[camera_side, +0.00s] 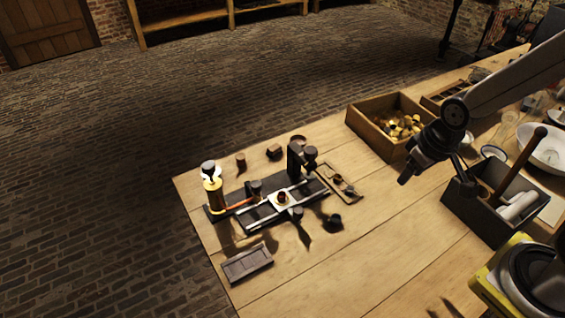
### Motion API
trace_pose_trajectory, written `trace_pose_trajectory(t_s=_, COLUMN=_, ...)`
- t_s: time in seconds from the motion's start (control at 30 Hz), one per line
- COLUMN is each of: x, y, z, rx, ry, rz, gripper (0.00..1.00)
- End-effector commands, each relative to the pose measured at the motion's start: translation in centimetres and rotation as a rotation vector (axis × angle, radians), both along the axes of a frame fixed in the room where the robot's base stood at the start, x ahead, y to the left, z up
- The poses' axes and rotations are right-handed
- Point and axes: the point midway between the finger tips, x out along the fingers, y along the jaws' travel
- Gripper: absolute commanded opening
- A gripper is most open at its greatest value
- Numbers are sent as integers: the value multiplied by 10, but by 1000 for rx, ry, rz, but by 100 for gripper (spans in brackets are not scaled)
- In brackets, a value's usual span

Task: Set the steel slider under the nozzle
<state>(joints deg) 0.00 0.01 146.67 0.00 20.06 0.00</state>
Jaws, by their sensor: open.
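The steel slider (283,200) looks like a small pale plate with a dark round piece on it. It sits on the rails (262,212) of a dark bench fixture, near their middle. A dark upright post with a head (309,158), which may hold the nozzle, stands behind and to the right of the slider; the nozzle tip is too small to make out. My gripper (405,178) is open and empty, pointing down above the table, well to the right of the slider and apart from it.
A brass cylinder (213,196) stands at the fixture's left end. A small tray (340,184) lies to its right, a dark slotted block (247,263) in front. A wooden crate (372,130) of corks and a grey tool box (480,215) flank my gripper.

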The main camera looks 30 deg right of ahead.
Motion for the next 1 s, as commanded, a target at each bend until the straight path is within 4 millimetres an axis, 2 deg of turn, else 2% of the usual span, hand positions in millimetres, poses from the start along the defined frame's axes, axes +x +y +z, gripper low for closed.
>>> trace_pose_trajectory(t_s=0.03, x=0, y=0, z=0, rx=0, ry=0, rz=0, gripper=72)
trace_pose_trajectory(t_s=0.07, x=1, y=0, z=0, rx=0, ry=0, rz=1, gripper=76)
trace_pose_trajectory(t_s=0.27, x=11, y=6, z=-2, rx=1, ry=12, rz=12, gripper=76)
trace_pose_trajectory(t_s=0.47, x=41, y=22, z=-8, rx=4, ry=44, rz=40, gripper=76)
trace_pose_trajectory(t_s=0.77, x=95, y=64, z=-32, rx=3, ry=113, rz=97, gripper=76)
trace_pose_trajectory(t_s=1.0, x=131, y=105, z=-61, rx=-5, ry=167, rz=144, gripper=76)
